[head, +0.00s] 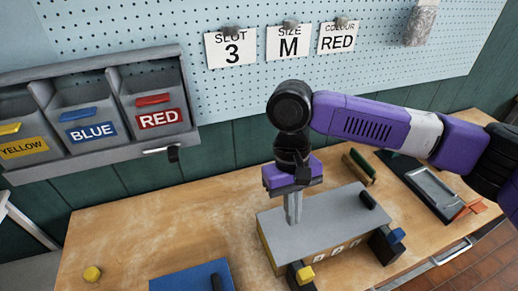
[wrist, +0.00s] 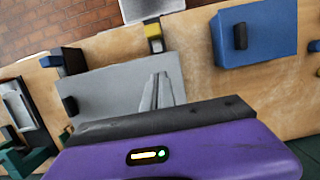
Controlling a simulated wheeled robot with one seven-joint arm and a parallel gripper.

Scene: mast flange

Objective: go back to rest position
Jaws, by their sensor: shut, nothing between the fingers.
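My gripper (head: 294,208) points down over the grey-topped box (head: 335,215) on the wooden table in the head view. Its two fingers are together and nothing shows between them. In the wrist view the shut fingers (wrist: 157,90) show in front of the same grey top (wrist: 108,92). I cannot tell whether the fingertips touch the top. My purple arm reaches in from the right in the head view.
The box has a dark knob (head: 367,200) on top. A yellow block (head: 305,275) and a blue block (head: 397,236) are at its front. A blue panel (head: 185,279) lies left. Bins labelled yellow, blue and red (head: 160,118) hang behind; a grey tray (head: 433,190) lies right.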

